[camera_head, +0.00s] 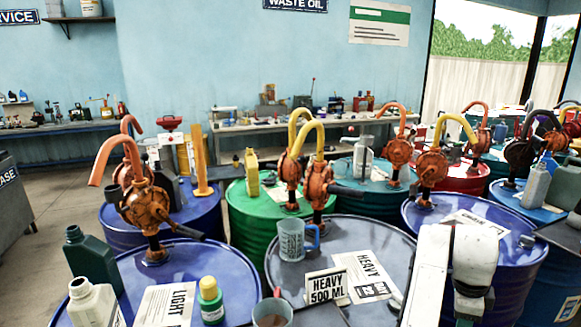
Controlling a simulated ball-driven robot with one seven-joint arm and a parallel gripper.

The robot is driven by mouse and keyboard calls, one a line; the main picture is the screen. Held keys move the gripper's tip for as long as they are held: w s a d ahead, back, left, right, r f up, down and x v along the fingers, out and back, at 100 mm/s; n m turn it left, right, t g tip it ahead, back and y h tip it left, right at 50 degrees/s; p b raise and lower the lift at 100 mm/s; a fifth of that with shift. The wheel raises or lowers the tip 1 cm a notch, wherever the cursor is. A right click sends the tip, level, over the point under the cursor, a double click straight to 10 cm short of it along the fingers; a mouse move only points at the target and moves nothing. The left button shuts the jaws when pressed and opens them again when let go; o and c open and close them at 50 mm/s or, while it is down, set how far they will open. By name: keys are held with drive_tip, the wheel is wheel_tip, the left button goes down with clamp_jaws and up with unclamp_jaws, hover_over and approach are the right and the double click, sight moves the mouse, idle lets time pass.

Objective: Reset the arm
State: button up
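My white arm (474,260) rises at the bottom right, in front of the drums. Its end runs out of the picture, and I do not see my gripper. A grey drum (385,243) left of my arm carries a "HEAVY" sheet (366,275) and a small "HEAVY 500 ML" sign (326,287). A clear measuring jug (291,240) with a blue handle stands upright on it. Another jug (271,313) is cut off at the bottom edge; it seems to hold something brownish. An orange hand pump (318,184) stands at the grey drum's back.
A blue drum (215,262) at the left carries a "LIGHT" sheet (167,306), a pump (146,205), a dark green bottle (90,257), a white bottle (95,307) and a yellow-capped bottle (210,299). Another blue drum (500,268) stands behind my arm. More drums crowd behind. Open floor (55,205) shows left.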

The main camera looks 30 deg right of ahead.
drive_tip(key=s+a+f+n, duration=0.3)
drive_tip(key=a+f+n, duration=0.2)
drive_tip(key=a+n, duration=0.5)
drive_tip(key=s+a+f+n+t+y, duration=0.1)
drive_tip(key=s+a+f+n, duration=0.3)
drive_tip(key=a+n, duration=0.5)
drive_tip(key=s+a+f+n+y, duration=0.1)
drive_tip(key=s+a+f+n, duration=0.2)
drive_tip(key=a+f+n, duration=0.3)
drive_tip(key=a+n, duration=0.4)
drive_tip(key=a, duration=0.1)
drive_tip(key=shift+s+a+n+t, duration=0.3)
drive_tip(key=shift+s+a, duration=0.1)
